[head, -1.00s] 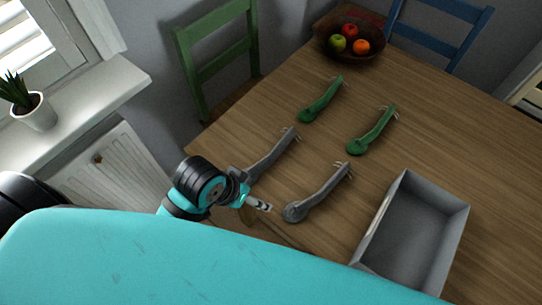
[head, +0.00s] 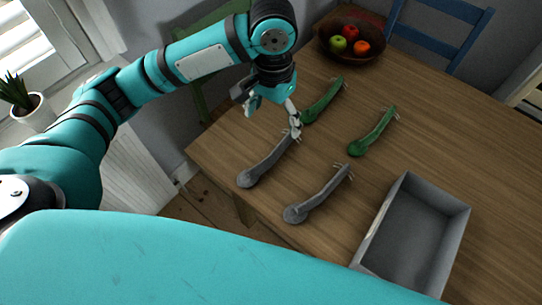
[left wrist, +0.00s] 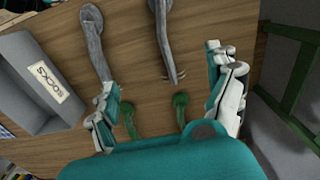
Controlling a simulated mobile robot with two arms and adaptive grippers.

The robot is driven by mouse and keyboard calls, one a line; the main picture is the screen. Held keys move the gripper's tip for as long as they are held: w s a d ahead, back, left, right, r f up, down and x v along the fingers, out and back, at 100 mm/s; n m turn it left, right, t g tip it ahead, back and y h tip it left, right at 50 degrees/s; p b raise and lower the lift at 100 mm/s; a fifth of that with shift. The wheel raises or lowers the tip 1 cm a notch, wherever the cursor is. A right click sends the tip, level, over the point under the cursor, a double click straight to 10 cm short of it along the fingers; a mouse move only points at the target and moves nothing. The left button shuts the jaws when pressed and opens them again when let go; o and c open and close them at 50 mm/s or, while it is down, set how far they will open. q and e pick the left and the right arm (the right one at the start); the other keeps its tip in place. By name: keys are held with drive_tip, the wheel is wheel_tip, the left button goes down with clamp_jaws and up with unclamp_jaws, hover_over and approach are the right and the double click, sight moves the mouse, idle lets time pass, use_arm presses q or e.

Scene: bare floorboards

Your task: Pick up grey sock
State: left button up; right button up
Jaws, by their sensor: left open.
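Two long grey socks lie on the wooden table, each with a round end and thin prongs at the other end. In the head view one grey sock (head: 265,164) is at the left and the other (head: 320,194) is nearer the box. My left gripper (head: 294,122) is above the pronged end of the left sock. In the left wrist view my open left gripper (left wrist: 162,78) has that sock (left wrist: 163,32) between and beyond its fingers, with nothing held. The other grey sock (left wrist: 95,42) lies left of it. My right gripper is not in view.
Two similar green things (head: 322,102) (head: 373,132) lie farther back. A grey box (head: 392,186), labelled SOCKS in the wrist view (left wrist: 42,82), stands at the right. A fruit bowl (head: 351,55) is at the back. Green and blue (head: 447,35) chairs flank the table.

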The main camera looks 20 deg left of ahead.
sight(271, 158)
use_arm(q)
drive_tip(key=f, duration=1.7)
drive_tip(key=shift+a, duration=0.3)
drive_tip(key=shift+r, duration=0.1)
drive_tip(key=shift+c, duration=0.5)
drive_tip(key=c, duration=0.9)
drive_tip(key=shift+c, duration=0.4)
drive_tip(key=shift+r, duration=0.1)
